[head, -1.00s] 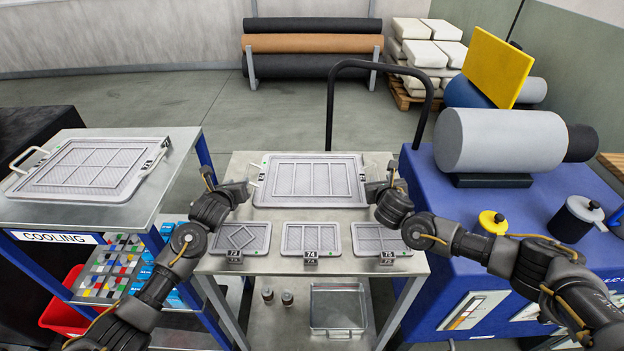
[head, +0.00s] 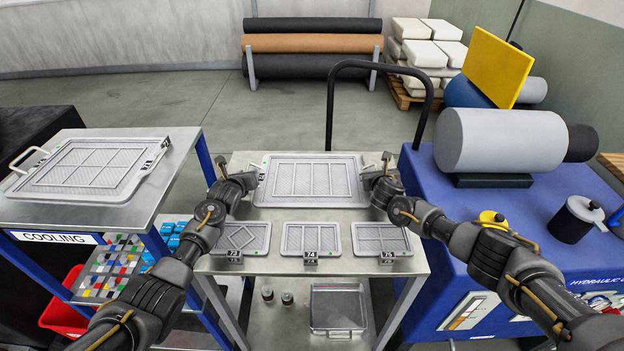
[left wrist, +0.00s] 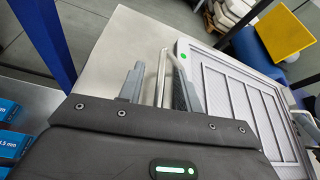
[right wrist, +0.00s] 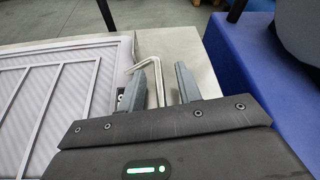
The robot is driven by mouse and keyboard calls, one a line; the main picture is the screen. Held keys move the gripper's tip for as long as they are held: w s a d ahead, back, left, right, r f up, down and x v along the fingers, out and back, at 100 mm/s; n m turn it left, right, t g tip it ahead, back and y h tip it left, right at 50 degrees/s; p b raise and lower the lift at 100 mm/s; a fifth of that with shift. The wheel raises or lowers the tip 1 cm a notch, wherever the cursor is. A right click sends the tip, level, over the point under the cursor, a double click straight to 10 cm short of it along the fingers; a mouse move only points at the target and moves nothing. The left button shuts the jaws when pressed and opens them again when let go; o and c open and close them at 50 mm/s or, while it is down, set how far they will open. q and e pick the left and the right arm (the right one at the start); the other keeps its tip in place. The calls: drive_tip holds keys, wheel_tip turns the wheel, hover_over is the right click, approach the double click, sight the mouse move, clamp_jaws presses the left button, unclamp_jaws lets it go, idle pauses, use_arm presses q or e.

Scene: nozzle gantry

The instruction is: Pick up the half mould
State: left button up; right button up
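The half mould (head: 312,181), a large grey framed plate with a ribbed panel and a handle at each end, lies flat on the steel table. My left gripper (head: 240,173) is at its left end. In the left wrist view the fingers (left wrist: 158,88) stand apart with the bar handle (left wrist: 163,72) between them. My right gripper (head: 377,170) is at its right end. In the right wrist view the open fingers (right wrist: 165,85) have the bent handle (right wrist: 156,72) between them, nearer the left finger. Neither gripper is visibly clamped on its handle.
Smaller plates tagged 73 (head: 242,238), 74 (head: 311,238) and 75 (head: 381,238) lie along the table's front. Another large mould (head: 92,168) lies on the cooling rack at left. A black push handle (head: 331,110) rises behind the table. A blue hydraulic unit (head: 470,200) stands at right.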

use_arm(q)
clamp_jaws()
use_arm(e)
clamp_jaws()
idle(1.0)
use_arm(q)
drive_tip(key=shift+w+r, duration=0.15)
drive_tip(key=shift+r, duration=0.15)
use_arm(e)
drive_tip(key=shift+w+r, duration=0.15)
drive_tip(key=shift+r, duration=0.1)
